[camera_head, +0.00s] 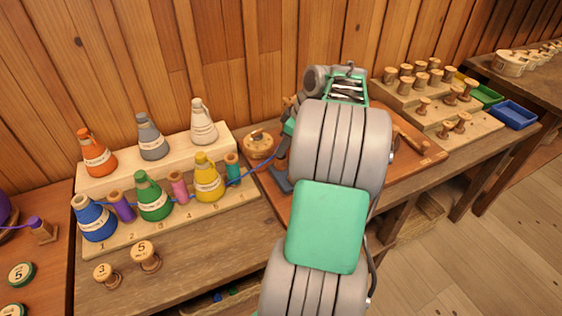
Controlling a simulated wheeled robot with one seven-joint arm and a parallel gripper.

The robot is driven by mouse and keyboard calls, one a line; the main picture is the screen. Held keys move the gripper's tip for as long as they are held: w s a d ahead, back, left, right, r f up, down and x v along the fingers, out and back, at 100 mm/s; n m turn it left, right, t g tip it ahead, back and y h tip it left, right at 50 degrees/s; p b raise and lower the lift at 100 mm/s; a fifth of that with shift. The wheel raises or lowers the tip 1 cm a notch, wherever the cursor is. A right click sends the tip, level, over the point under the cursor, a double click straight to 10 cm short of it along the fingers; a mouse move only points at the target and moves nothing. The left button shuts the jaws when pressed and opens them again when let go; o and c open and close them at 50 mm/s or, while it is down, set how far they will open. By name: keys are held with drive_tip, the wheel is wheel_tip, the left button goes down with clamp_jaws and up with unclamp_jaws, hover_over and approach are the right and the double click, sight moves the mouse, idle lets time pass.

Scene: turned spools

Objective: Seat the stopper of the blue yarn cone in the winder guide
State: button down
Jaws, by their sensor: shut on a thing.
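The blue yarn cone (95,220) stands at the left end of the front row on the stepped rack, at number 1. Its blue thread (262,163) runs right past the other front cones and spools to my gripper (289,128). My gripper is mostly hidden behind my own arm, over the left part of a red-brown board (275,200). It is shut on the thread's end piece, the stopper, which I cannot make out. A dark grey bracket with a flat foot (279,181) stands just below; I cannot tell whether it is the winder guide.
Green (153,197) and yellow (208,178) cones share the front row with small spools. Orange, grey and white cones stand behind. A round wooden piece (258,144) sits left of my gripper. Stepped spool racks (440,120) and a blue tray (513,114) lie right. My arm covers the board's middle.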

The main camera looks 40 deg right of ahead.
drive_tip(key=shift+f, duration=0.5)
drive_tip(key=c, duration=1)
unclamp_jaws()
drive_tip(key=shift+c, duration=0.2)
drive_tip(key=shift+o, duration=0.4)
drive_tip(key=o, duration=0.3)
wheel_tip(320, 180, up, 9)
drive_tip(key=p, duration=0.7)
drive_tip(key=shift+r+p, duration=0.2)
drive_tip(key=shift+p, duration=0.1)
drive_tip(key=shift+f, duration=0.15)
